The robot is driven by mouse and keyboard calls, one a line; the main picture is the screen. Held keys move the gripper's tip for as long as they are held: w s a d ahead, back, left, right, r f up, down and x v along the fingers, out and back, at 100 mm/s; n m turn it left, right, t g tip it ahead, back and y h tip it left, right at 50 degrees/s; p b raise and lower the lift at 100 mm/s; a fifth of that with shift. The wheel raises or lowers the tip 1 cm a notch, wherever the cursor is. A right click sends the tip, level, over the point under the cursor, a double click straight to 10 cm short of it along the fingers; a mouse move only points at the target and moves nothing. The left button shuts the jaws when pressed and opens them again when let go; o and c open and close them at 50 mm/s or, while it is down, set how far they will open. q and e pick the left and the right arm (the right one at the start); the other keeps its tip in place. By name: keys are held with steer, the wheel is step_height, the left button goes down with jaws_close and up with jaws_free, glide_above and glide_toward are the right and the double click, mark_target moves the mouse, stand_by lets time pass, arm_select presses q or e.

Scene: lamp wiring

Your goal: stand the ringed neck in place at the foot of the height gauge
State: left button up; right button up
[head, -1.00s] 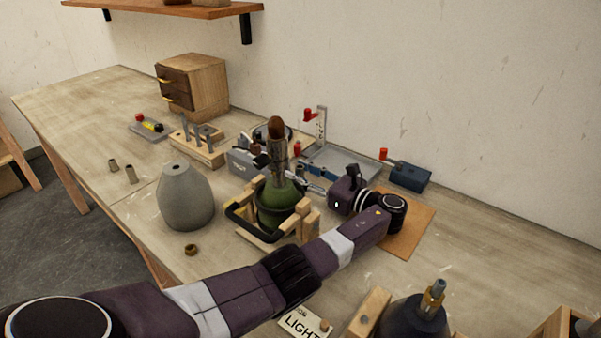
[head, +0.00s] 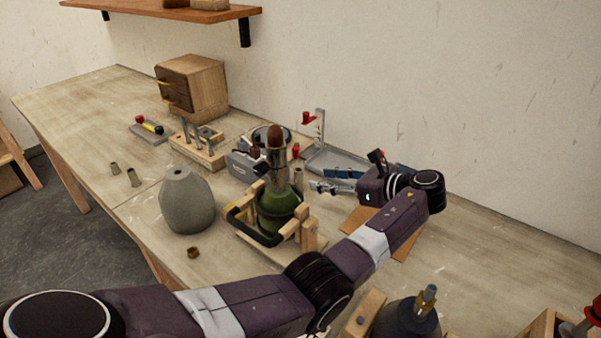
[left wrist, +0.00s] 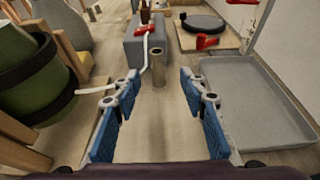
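A slim metal tube (head: 298,178), apparently the neck, stands upright behind the green lamp body (head: 277,210). The left wrist view shows the tube (left wrist: 158,67) ahead of the fingertips, near a grey block; its rings are too small to make out. A grey upright post with a red part (head: 319,126), apparently the height gauge, stands farther back. A red part (left wrist: 207,42) also shows in the left wrist view. My left gripper (head: 332,179) is open and empty, to the right of the tube and apart from it; its blue-padded fingers (left wrist: 158,92) are spread. My right gripper is not in view.
A shallow grey tray (left wrist: 255,95) lies right of my left gripper. The green body's wooden cradle (head: 308,240) is close on the left. A grey shade (head: 187,203), two short tubes (head: 132,177) and a dark lamp body (head: 405,320) stand around.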

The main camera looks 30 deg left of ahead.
mark_target(302, 192)
arm_select(q)
steer(key=shift+a, duration=0.15)
steer(key=x, duration=0.2)
steer(key=p+x, duration=0.1)
steer(key=x, duration=0.4)
steer(key=shift+s+f, duration=0.25)
steer(key=shift+s, duration=0.05)
steer(key=shift+w+a+f+h, duration=0.1)
steer(key=shift+a+f+h, duration=0.05)
steer(key=shift+a+h, duration=0.15)
steer(key=shift+d, duration=0.1)
steer(key=shift+c, duration=0.6)
jaws_close()
